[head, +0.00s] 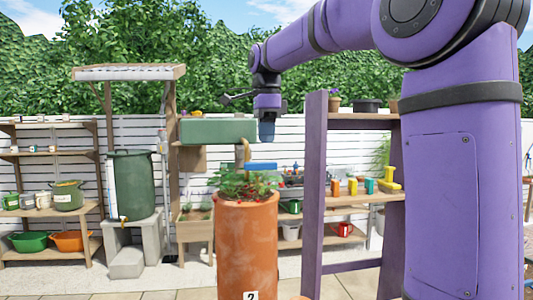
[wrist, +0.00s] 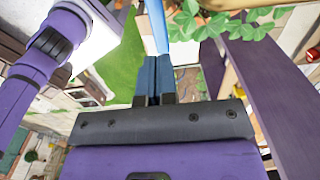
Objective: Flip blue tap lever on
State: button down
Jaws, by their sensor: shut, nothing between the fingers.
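The blue tap lever (head: 261,166) is a flat bar lying roughly level beside the brass-coloured tap pipe (head: 245,150), above the plant in the tall terracotta pot. My gripper (head: 267,137) points down above the lever, with a small gap visible in the head view. In the wrist view, my gripper (wrist: 153,68) has its dark blue fingers together and empty. The light blue lever (wrist: 157,28) shows just beyond the fingertips there; whether they touch cannot be told from that view.
The green tank (head: 217,130) stands behind left of the tap. The terracotta pot (head: 247,240) with leafy plants is below. A purple shelf upright (head: 315,190) stands close on the right, with pots and coloured items on its shelves. A green barrel (head: 134,185) is further left.

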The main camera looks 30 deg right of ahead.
aim_at(273, 162)
jog(key=shift+f, duration=2.3)
jog(key=y, duration=0.1)
jog(key=f+t+y, duration=0.1)
jog(key=shift+s+d+y, duration=0.2)
jog(key=shift+d+y, duration=0.1)
jog(key=shift+d, duration=0.1)
jog(key=f+y, duration=0.1)
jog(key=t+y, duration=0.1)
jog(key=y, duration=0.1)
jog(key=shift+d+f, duration=0.2)
jog(key=shift+f, duration=0.2)
notch_tip(273, 162, down, 2)
jog(key=t+y, duration=0.2)
jog(key=y, duration=0.2)
jog(key=shift+a+f, duration=0.1)
jog(key=shift+f, duration=0.05)
jog(key=f+y, duration=0.1)
jog(key=a+t+y, duration=0.1)
jog(key=y, duration=0.1)
jog(key=shift+w+f, duration=0.15)
jog(key=shift+f, duration=0.2)
jog(key=shift+r, duration=0.1)
